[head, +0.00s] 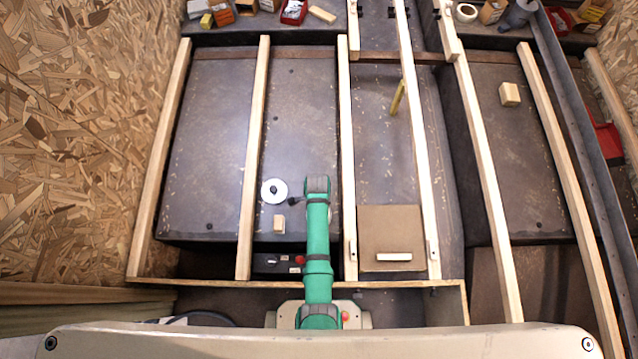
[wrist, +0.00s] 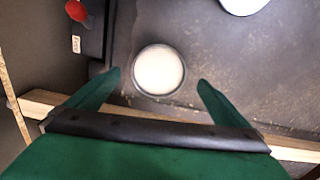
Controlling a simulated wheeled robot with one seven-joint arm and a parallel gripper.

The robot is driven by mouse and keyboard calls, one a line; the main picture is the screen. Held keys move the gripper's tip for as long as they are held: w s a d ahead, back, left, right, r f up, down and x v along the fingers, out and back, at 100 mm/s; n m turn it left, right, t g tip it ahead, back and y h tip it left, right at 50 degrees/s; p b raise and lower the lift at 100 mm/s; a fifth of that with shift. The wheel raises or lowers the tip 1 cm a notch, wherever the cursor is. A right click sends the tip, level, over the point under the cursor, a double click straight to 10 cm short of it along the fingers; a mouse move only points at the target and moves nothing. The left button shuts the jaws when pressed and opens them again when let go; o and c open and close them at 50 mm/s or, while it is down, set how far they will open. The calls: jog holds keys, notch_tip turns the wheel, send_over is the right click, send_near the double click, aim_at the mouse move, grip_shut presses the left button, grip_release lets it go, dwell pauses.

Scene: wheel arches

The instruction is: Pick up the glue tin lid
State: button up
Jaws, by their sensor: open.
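A small round piece, pale inside with a grey rim, lies on the dark panel in the wrist view; I take it for the glue tin lid (wrist: 160,71). My gripper (wrist: 160,85) is open, with one green finger on each side of it in the picture. I see no finger touching it, and its height under the fingers is hard to judge. In the head view my gripper (head: 296,201) is seen from above, its fingers hardly visible.
A white disc (head: 274,190) with a dark centre lies left of my gripper; its edge shows in the wrist view (wrist: 243,4). Timber rails (head: 347,150) flank the panel.

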jog(key=shift+d+f, duration=0.15)
jog(key=shift+f, duration=0.95)
jog(key=shift+d+f, duration=0.1)
jog(key=shift+f, duration=0.95)
jog(key=c, duration=1.3)
jog(key=shift+o, duration=0.2)
jog(key=shift+r, duration=0.1)
